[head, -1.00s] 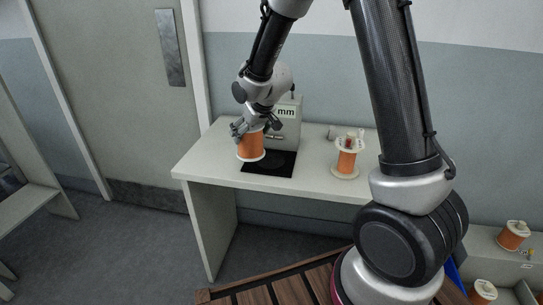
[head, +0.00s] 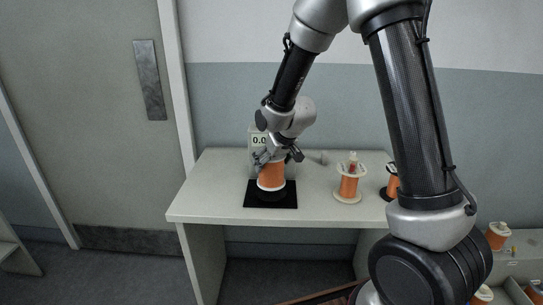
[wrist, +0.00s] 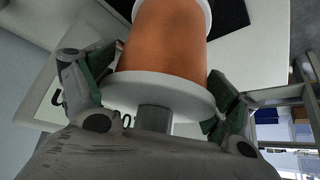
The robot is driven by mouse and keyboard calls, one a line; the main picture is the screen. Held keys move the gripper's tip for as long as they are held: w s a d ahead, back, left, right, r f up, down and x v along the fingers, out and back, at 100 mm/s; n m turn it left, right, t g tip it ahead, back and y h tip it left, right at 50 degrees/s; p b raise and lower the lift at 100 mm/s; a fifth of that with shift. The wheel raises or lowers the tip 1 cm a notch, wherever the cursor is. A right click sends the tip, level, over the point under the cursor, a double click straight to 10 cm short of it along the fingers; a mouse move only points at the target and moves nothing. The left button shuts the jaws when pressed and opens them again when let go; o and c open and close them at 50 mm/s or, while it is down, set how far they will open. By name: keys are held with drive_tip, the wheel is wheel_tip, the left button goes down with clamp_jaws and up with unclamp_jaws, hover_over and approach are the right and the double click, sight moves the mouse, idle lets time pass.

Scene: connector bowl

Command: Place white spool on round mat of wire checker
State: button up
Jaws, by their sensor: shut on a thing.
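A white spool wound with orange wire (head: 271,175) is held upright in my gripper (head: 277,158). In the wrist view the spool (wrist: 168,40) fills the top middle, and the fingers of my gripper (wrist: 155,95) close around its near white flange from both sides. The wire checker (head: 257,138) is a grey box with a display, partly hidden behind my gripper. Its black square base (head: 286,199) lies in front of it. The round mat (head: 272,193) on it is dark and partly covered by the spool. I cannot tell if the spool touches the mat.
Another orange spool (head: 349,182) stands on the white table (head: 215,190) to the right. A further spool (head: 392,185) is partly hidden behind my arm. More spools (head: 497,235) sit on a lower grey surface at right. The table's left part is clear.

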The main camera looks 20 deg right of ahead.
drive_tip(key=shift+f, duration=1.75)
drive_tip(key=shift+f, duration=0.1)
drive_tip(key=o, duration=1.7)
drive_tip(key=shift+f, duration=0.1)
drive_tip(key=shift+o, duration=0.2)
